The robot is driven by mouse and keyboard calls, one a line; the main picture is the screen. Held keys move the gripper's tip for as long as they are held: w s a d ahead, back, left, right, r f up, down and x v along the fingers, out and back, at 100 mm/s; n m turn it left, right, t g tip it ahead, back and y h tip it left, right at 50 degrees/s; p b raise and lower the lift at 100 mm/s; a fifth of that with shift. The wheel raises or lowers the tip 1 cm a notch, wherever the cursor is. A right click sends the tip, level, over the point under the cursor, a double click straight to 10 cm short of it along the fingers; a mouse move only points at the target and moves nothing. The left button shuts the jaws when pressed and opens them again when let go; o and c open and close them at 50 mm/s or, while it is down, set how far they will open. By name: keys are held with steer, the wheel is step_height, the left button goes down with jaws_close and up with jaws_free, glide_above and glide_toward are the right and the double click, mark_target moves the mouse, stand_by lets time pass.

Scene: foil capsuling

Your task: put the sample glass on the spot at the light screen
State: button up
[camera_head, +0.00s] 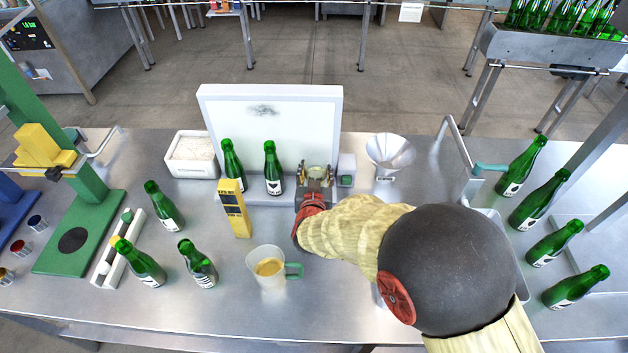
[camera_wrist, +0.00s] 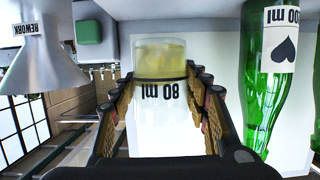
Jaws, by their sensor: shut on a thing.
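The sample glass (camera_head: 317,172) is a small clear glass with pale yellow liquid. It also shows in the wrist view (camera_wrist: 160,58), upside down, with an "80 ml" mark. My gripper (camera_head: 315,190) is shut on it, with one finger on each side (camera_wrist: 160,110). The light screen (camera_head: 320,125) is a white upright panel with a grey smudge, at the back of the table. The glass is at the screen's right front, right of two green bottles. I cannot tell whether its base touches the surface. The spot is not visible.
A green bottle (camera_head: 273,170) stands close left of the glass. A box with a green button (camera_head: 346,168) and a funnel (camera_head: 390,152) marked REWORK are to the right. A yellow device (camera_head: 234,208) and a jug (camera_head: 268,270) stand in front. More bottles stand on both sides.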

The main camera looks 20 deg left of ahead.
mark_target(314, 179)
steer(key=shift+a+f, duration=0.2)
steer(key=shift+f, duration=0.05)
steer(key=shift+w+a+f+b, duration=0.15)
steer(key=shift+f+b, duration=0.5)
steer(key=shift+f, duration=1.05)
steer(key=shift+f, duration=0.2)
steer(key=o, duration=1.4)
steer(key=shift+r, duration=0.15)
steer(key=shift+s+r, duration=0.2)
steer(key=shift+s, duration=0.05)
steer(key=p+v, duration=0.1)
steer(key=v, duration=0.6)
steer(key=shift+p, duration=0.3)
steer(key=shift+f, duration=0.1)
